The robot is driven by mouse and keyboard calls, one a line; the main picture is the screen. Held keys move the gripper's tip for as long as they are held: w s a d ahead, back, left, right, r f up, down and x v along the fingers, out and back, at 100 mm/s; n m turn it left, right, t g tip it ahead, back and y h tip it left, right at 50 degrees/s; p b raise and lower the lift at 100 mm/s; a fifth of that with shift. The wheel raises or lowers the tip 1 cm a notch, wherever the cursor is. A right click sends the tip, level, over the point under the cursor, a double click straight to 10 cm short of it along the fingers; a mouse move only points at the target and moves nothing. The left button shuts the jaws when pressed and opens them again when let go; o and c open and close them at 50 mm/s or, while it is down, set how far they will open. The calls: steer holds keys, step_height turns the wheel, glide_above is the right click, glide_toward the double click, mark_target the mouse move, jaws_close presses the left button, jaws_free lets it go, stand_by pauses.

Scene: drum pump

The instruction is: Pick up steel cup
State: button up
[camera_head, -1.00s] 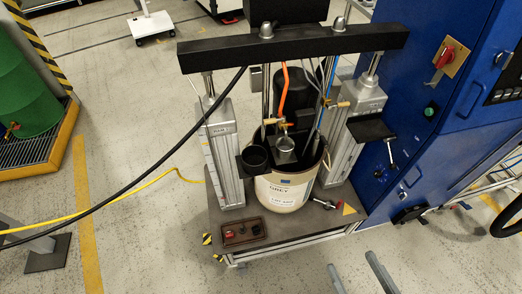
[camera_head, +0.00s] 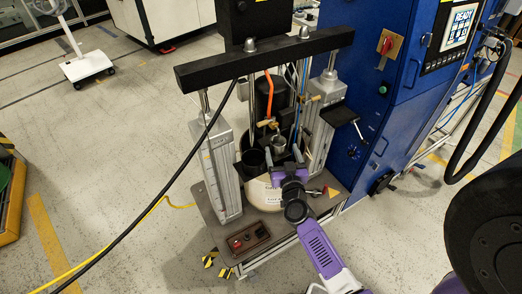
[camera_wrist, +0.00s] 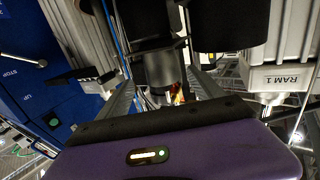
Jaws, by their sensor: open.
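The steel cup (camera_head: 278,143) is a small grey metal cup above the drum, below the pump's crossbeam. In the wrist view a grey metal cylinder, which looks like the steel cup (camera_wrist: 158,72), shows between my two fingers. My gripper (camera_head: 283,154) is open and has reached in from the front right, its fingertips close to the cup. The wrist view shows the fingers of my gripper (camera_wrist: 163,84) apart, one on each side of the cylinder. I cannot tell whether either finger touches it. My gripper hides part of the drum (camera_head: 258,194).
Hoses and brass valves rise close behind. Grey ram columns (camera_head: 216,165) stand at the sides, and a black crossbeam (camera_head: 265,58) spans above. A blue cabinet (camera_head: 385,110) is at right; a control box (camera_head: 248,238) is in front.

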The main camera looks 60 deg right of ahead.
mark_target(280, 148)
steer(key=x, duration=0.3)
steer(key=shift+w+d+r, duration=0.1)
steer(key=shift+w, duration=0.15)
steer(key=b+x, duration=0.1)
steer(key=x, duration=0.3)
steer(key=shift+w+r, duration=0.1)
steer(key=shift+w, duration=0.1)
steer(key=c, duration=1.6)
steer(key=shift+c, duration=0.2)
steer(key=shift+r, duration=0.15)
